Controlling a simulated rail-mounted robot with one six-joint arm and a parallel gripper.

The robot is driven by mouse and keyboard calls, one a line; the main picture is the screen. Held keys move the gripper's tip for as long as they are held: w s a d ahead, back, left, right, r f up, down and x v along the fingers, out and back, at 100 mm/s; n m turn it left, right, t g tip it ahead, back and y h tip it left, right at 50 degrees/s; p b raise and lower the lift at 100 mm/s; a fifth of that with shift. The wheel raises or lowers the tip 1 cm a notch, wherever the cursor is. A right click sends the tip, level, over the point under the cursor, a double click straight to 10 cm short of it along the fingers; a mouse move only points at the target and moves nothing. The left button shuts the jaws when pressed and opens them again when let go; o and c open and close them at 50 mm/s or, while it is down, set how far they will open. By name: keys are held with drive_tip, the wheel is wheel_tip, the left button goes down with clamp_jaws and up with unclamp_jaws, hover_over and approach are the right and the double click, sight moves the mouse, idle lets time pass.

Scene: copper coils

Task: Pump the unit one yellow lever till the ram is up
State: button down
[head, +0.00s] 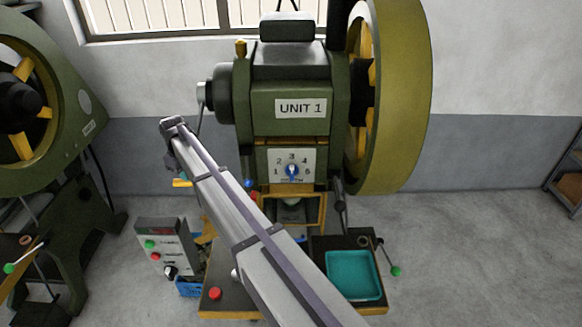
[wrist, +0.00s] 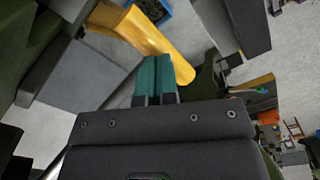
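Unit 1 is a green press (head: 291,125) with a "UNIT 1" sign and a numbered dial (head: 292,170). A short yellow bar (head: 181,183), apparently the lever, shows by the far end of my arm, left of the press. In the wrist view a thick yellow bar (wrist: 140,32) runs diagonally just beyond my gripper (wrist: 156,60). The teal fingers are together, with nothing visible between them; whether they touch the bar is unclear. The head view hides my fingers. The ram area (head: 291,208) lies behind a yellow-framed guard, and the ram's height is hard to read.
A control box (head: 158,250) with coloured buttons and a blue crate (head: 188,288) stand left of the press bed. A teal tray (head: 353,275) lies on the right. A large flywheel (head: 400,100) flanks the press. Another green press (head: 70,150) is at far left.

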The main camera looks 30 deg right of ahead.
drive_tip(key=shift+s+f, duration=0.15)
drive_tip(key=shift+f, duration=0.3)
drive_tip(key=shift+r, duration=0.1)
drive_tip(key=f+b, duration=0.1)
drive_tip(key=w+f+b, duration=0.1)
drive_tip(key=f+b, duration=0.1)
drive_tip(key=w+d+f+b, duration=0.1)
drive_tip(key=f+b, duration=0.1)
drive_tip(key=shift+f, duration=0.1)
drive_tip(key=w+f+b, duration=0.1)
drive_tip(key=d+f+b, duration=0.1)
drive_tip(key=f+b, duration=0.1)
drive_tip(key=w+d+f+b, duration=0.1)
drive_tip(key=f+b, duration=0.1)
drive_tip(key=shift+w, duration=0.35)
